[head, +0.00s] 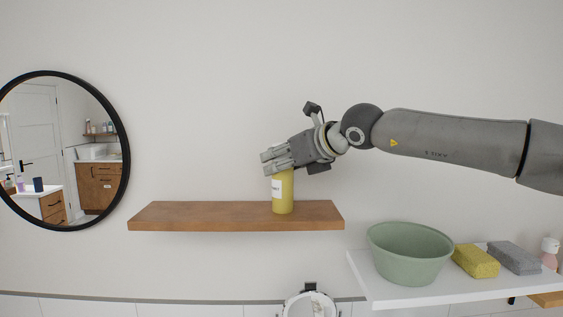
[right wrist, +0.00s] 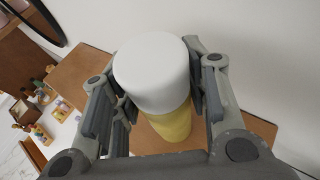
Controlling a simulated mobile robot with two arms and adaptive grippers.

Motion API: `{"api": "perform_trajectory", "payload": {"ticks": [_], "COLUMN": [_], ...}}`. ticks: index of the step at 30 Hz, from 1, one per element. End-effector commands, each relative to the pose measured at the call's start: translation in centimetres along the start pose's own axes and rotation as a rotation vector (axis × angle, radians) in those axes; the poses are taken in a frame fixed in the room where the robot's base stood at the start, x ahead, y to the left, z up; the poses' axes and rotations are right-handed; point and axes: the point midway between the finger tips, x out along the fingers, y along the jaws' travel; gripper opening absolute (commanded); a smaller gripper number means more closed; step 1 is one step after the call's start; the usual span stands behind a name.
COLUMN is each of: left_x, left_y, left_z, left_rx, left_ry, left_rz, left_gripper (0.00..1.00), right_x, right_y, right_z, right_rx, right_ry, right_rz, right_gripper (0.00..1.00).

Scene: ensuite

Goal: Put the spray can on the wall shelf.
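The spray can (head: 283,194) is yellow with a pale label and stands upright at the right part of the wooden wall shelf (head: 190,215). Its base appears to meet the shelf top. My right gripper (head: 277,165) reaches in from the right and is shut around the can's upper part, hiding its top. In the right wrist view the can's white cap (right wrist: 150,72) and yellow body (right wrist: 165,126) sit between the two fingers, which look in contact on both sides. The shelf (right wrist: 85,70) shows beneath. My left gripper is out of view.
A white ledge (head: 375,290) at lower right holds a green bowl (head: 410,255), a yellow sponge (head: 476,261), a grey sponge (head: 514,257) and a pinkish bottle (head: 549,252). A round mirror (head: 127,150) hangs at left. The shelf's left part is clear.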

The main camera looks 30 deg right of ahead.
Motion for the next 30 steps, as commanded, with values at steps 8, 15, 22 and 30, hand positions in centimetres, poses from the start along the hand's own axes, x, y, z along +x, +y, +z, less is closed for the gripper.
{"api": "perform_trajectory", "payload": {"ticks": [8, 15, 22, 30], "left_x": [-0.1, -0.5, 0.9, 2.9], "left_y": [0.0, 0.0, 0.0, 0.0], "left_z": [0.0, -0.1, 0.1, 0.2], "left_rx": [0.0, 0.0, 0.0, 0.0], "left_ry": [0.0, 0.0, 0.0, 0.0], "left_rz": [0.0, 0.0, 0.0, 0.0], "left_gripper": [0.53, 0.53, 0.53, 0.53], "right_x": [0.0, -0.2, -2.7, -7.7], "right_y": [0.0, 0.0, 0.0, 0.0], "right_z": [0.1, 0.4, 0.2, 0.2], "right_rx": [0.0, 0.0, 0.002, 0.001], "right_ry": [0.0, 0.0, -0.006, -0.007], "right_rz": [0.0, 0.0, 0.0, 0.0], "right_gripper": [0.61, 0.61, 0.61, 0.61]}}
